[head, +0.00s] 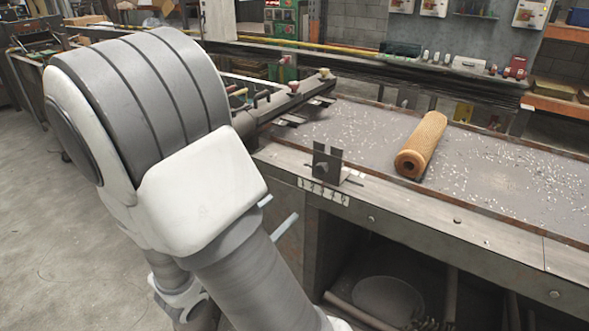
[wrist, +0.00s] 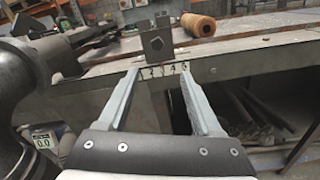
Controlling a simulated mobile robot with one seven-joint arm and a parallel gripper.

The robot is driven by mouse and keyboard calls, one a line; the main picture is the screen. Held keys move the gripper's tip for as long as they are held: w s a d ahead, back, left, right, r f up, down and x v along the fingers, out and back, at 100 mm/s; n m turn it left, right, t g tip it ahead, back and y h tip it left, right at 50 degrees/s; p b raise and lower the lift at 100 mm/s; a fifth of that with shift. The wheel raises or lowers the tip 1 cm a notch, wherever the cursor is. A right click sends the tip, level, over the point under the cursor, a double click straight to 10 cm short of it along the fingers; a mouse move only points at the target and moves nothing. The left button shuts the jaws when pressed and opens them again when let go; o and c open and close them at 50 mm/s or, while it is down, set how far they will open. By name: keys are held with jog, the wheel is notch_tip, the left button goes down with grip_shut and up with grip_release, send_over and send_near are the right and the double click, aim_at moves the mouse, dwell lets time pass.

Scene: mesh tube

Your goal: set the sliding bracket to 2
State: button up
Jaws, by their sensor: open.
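The sliding bracket (head: 327,164) is a dark metal piece with upright plates on the bench's front edge. In the wrist view the bracket (wrist: 157,44) stands upright just beyond my fingertips, with a dark bolt head on its face. A white number strip (head: 323,190) runs along the edge below it; it also shows in the wrist view (wrist: 166,71). The digits are too blurred to tell which one the bracket marks. My gripper (wrist: 158,74) is open and empty, its pale fingers apart in front of the strip. In the head view my arm partly hides the gripper (head: 284,206).
A tan mesh tube (head: 421,146) lies on the bench top (head: 500,185) among scattered pale flecks, right of the bracket. A dark machine rail with levers (head: 285,103) stands left of the bracket. Below the bench is an open shelf with a round pale object (head: 388,299).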

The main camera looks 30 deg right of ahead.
aim_at(320, 172)
jog(key=x, duration=0.5)
jog(key=b+x, duration=0.1)
jog(key=x, duration=0.5)
jog(key=b+x, duration=0.1)
jog(key=x, duration=0.5)
jog(key=shift+w+d, duration=0.1)
jog(key=shift+w, duration=0.25)
jog(key=shift+c, duration=0.2)
grip_shut()
dwell(0.4)
